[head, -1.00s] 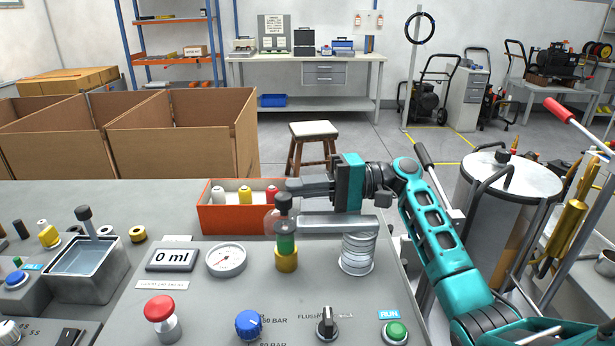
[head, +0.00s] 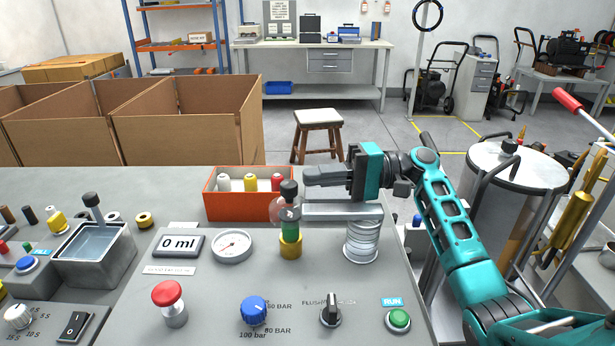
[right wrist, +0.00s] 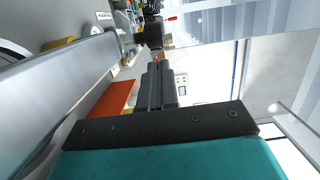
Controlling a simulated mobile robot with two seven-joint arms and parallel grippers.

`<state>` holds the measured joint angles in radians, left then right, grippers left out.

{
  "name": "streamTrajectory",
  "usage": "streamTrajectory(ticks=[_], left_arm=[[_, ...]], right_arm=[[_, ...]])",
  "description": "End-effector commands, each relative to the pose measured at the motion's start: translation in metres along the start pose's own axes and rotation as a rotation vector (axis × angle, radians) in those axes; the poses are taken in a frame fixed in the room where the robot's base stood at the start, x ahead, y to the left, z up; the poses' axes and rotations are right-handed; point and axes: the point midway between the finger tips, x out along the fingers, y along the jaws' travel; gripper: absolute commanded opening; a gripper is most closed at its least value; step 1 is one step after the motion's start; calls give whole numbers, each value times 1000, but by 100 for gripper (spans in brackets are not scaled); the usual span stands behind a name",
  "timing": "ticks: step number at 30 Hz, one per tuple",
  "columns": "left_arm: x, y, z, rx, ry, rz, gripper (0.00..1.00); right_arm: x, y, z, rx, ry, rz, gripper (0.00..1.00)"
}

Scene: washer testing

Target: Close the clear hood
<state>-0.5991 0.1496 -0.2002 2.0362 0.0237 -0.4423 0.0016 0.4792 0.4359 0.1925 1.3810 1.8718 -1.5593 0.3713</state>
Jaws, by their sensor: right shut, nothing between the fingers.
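The clear hood (head: 279,208) shows in the head view as a faint rounded transparent shape beside the green and yellow fitting (head: 290,240) with a black cap (head: 289,190). Its outline is hard to make out, and I cannot tell how far open it is. My right gripper (head: 307,177) is shut and empty. It is level, just right of the black cap and above the grey metal bar (head: 342,210). The right wrist view shows its fingers (right wrist: 157,68) closed together, with the bar (right wrist: 60,90) at left. My left gripper is not in view.
A ribbed silver cylinder (head: 362,243) stands under the bar's right end. An orange bin (head: 232,206) with spools sits behind the fitting. A gauge (head: 232,246), red button (head: 167,293), blue knob (head: 254,310) and green button (head: 398,319) are on the panel in front.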

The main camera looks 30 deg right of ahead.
Motion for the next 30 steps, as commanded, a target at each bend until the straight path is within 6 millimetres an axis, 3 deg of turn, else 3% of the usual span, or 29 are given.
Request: streamTrajectory(ticks=[9,15,25,30], left_arm=[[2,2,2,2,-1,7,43],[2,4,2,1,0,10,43],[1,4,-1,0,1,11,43],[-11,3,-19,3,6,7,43]], right_arm=[[-72,1,-1,1,4,3,0],[-98,1,0,1,1,1,0],[-106,-2,0,-1,0,0,0],[-106,-25,0,-1,0,0,0]])
